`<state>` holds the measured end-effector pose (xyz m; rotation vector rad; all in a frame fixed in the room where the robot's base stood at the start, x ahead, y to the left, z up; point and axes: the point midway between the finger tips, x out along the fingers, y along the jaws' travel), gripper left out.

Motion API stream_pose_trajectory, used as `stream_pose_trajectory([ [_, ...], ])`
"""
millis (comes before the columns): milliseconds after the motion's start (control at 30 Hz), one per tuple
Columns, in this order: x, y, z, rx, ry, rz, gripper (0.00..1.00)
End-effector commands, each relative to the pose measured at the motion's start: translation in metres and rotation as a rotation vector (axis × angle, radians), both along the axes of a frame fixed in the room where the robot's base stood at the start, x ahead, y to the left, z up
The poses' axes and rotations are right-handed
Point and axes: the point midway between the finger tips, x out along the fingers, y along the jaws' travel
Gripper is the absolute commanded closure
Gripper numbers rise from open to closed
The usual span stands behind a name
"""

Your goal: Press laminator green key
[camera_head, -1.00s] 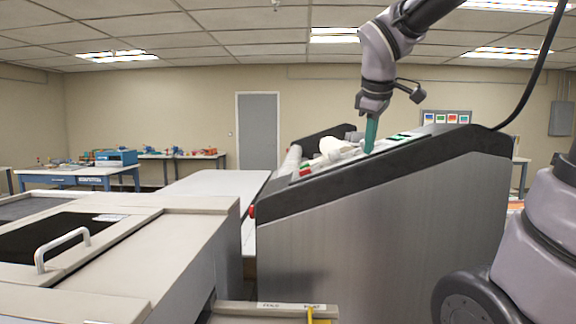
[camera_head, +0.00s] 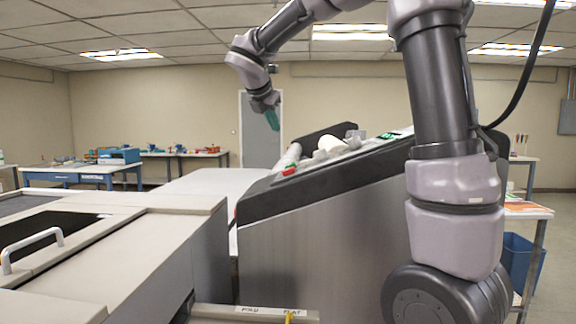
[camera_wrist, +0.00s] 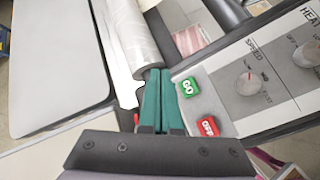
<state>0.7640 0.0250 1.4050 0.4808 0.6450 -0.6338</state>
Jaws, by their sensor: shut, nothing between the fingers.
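The laminator (camera_head: 320,225) has a sloped control panel with dark side rails. Its green key (camera_wrist: 187,87), marked GO, sits on the panel in the wrist view, above a red key (camera_wrist: 208,126) marked OFF. In the head view the red key (camera_head: 289,171) shows small at the panel's lower left end. My gripper (camera_head: 274,121) is shut and empty, its green fingers pointing down above that end. In the wrist view the closed fingertips (camera_wrist: 160,73) appear just left of the green key, over the roller edge, and apart from the key in the head view.
A clear film roll (camera_wrist: 133,45) lies beside the panel. A speed knob (camera_wrist: 248,83) sits right of the keys. A beige machine with a handle (camera_head: 35,245) stands at left. A pale table (camera_head: 205,185) lies behind the laminator. A blue bin (camera_head: 520,262) stands at right.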

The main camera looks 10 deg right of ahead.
Motion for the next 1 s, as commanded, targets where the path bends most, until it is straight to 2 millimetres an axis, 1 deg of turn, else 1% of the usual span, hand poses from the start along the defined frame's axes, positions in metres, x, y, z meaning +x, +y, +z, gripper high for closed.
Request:
stream_pose_trajectory([
  [167,0.000,-0.001,-0.001,0.002,0.001,-0.002,1.00],
  [267,-0.001,-0.003,-0.007,0.001,0.001,-0.001,1.00],
  [367,-0.002,-0.006,-0.016,0.000,0.001,-0.002,1.00],
  [733,-0.008,-0.023,-0.064,0.000,0.002,-0.003,1.00],
  [900,-0.009,-0.028,-0.078,0.001,0.001,-0.003,1.00],
  [1000,-0.010,-0.029,-0.081,0.002,0.000,-0.001,1.00],
])
